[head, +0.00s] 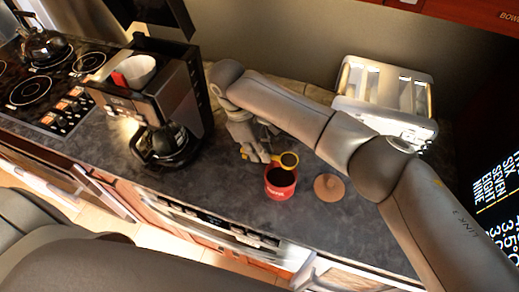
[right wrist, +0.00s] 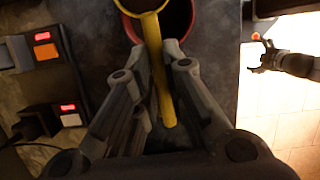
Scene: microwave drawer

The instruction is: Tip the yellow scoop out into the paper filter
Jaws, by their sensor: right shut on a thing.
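My right gripper (head: 266,156) is shut on the handle of the yellow scoop (head: 289,160). The scoop's bowl is over the mouth of the red can (head: 281,183), with dark stuff showing inside its rim. In the right wrist view, the yellow handle (right wrist: 157,65) runs between the fingers, and the red can's rim (right wrist: 128,28) shows behind it. The white paper filter (head: 141,68) sits in the basket at the top of the coffee maker (head: 180,85), left of the gripper. My left gripper (right wrist: 262,56) shows small over the floor, its fingers apart and empty.
A glass carafe (head: 163,145) stands in the coffee maker's base. A brown round lid (head: 329,187) lies right of the can. A white toaster-like appliance (head: 365,85) stands at the back right. A stove with a kettle (head: 40,42) is at far left. Countertop between carafe and can is clear.

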